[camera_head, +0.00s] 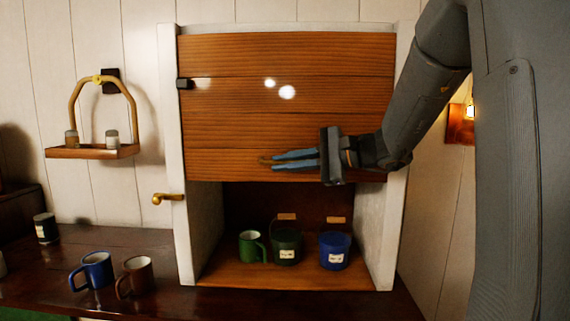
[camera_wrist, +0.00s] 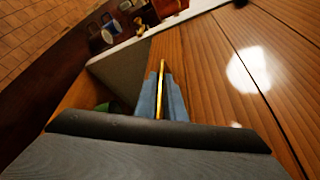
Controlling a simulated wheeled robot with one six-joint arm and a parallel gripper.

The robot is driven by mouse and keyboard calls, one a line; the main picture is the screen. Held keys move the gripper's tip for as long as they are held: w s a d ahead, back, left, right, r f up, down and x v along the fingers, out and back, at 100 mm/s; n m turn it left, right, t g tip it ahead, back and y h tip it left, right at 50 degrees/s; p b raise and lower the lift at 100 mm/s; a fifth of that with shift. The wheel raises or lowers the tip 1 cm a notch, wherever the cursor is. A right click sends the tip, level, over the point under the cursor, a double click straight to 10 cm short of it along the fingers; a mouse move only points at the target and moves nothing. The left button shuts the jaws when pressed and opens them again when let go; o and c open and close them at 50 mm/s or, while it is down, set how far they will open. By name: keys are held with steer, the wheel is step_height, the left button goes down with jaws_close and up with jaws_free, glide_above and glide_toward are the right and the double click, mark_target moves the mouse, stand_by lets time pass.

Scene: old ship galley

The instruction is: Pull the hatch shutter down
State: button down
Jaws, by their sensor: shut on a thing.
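The wooden hatch shutter (camera_head: 285,110) is made of wide planks in a white frame. It covers the upper part of the opening, and its lower edge hangs above the mugs inside. My gripper (camera_head: 272,160) reaches in from the right, in front of the lowest plank. Its blue fingers are shut on a thin brass handle (camera_wrist: 162,85) on the shutter, which shows between them in the wrist view. Most of the handle is hidden by the fingers. The shutter's planks (camera_wrist: 222,60) also fill the right of the wrist view.
Below the shutter, a green mug (camera_head: 248,246), a dark green pot (camera_head: 287,247) and a blue pot (camera_head: 335,251) stand on the hatch floor. A brass lever (camera_head: 168,198) sticks out at the left post (camera_head: 172,130). Mugs stand on the counter at left.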

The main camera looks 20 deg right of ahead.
step_height(320, 180, down, 31)
steer(key=b, duration=2.1)
steer(key=shift+r, duration=0.1)
steer(key=shift+s+f+b, duration=0.1)
steer(key=shift+f+b, duration=0.35)
steer(key=shift+f, duration=0.4)
steer(key=shift+f, duration=0.15)
steer(key=c, duration=2.1)
jaws_free()
steer(key=shift+r, duration=0.2)
steer(key=shift+d, duration=0.15)
steer(key=v, duration=0.7)
steer(key=shift+s+d, duration=0.1)
steer(key=shift+s, duration=0.1)
